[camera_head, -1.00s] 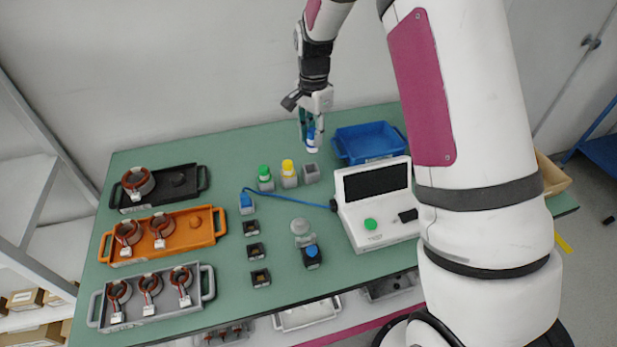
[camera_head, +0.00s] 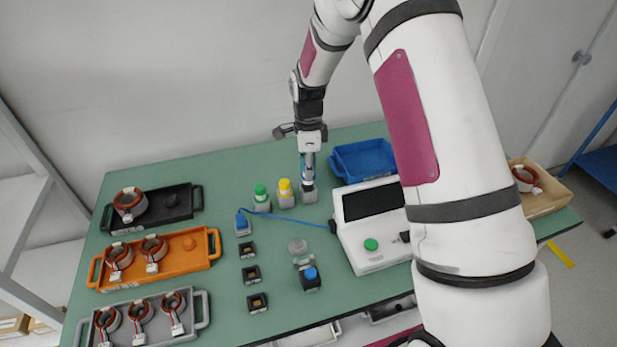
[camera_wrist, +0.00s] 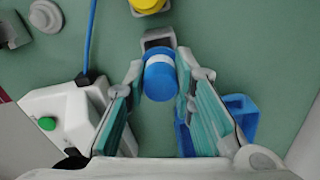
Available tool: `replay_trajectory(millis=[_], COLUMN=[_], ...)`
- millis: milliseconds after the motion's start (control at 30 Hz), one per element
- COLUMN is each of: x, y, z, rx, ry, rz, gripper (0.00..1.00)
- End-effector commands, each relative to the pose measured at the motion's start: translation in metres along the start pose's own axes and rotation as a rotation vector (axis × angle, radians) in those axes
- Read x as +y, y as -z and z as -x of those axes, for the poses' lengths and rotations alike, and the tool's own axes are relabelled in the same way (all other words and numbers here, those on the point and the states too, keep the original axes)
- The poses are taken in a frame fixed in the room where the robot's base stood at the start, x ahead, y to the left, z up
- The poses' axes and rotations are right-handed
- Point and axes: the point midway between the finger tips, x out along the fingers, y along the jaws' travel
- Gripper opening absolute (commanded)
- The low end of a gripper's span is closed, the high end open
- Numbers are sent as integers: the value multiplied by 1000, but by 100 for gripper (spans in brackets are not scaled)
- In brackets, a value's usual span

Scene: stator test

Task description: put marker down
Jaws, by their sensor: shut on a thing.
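My gripper (camera_head: 309,164) is shut on a blue and white marker (camera_wrist: 160,78), which is upright between the fingertips in the wrist view. In the head view the marker's lower end is at the top of a small grey holder (camera_head: 309,196). That holder (camera_wrist: 157,38) also shows partly behind the marker in the wrist view. I cannot tell how far the marker sits inside it. A yellow-capped marker (camera_head: 285,187) and a green-capped marker (camera_head: 261,192) stand in grey holders to the left.
A blue tray (camera_head: 362,160) lies close on the right. A white tester (camera_head: 380,255) with a dark screen stands in front of it. Black, orange (camera_head: 190,262) and grey trays hold copper-wound stators on the left. A blue cable (camera_head: 285,216) crosses the green table.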

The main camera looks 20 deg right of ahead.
Motion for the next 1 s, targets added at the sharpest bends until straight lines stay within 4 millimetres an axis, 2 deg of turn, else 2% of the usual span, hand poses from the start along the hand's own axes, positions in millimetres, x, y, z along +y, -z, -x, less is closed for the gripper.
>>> replay_trajectory(millis=[267,867,900,967,1000], x=[1,0,0,0,0], y=[0,0,0,0,0], z=[-33,-44,-44,-43,-43], rx=[0,0,0,0,0], ry=[-2,-1,-1,-1,-1], rz=[-1,0,0,0,0], gripper=[0,0,32,43,43])
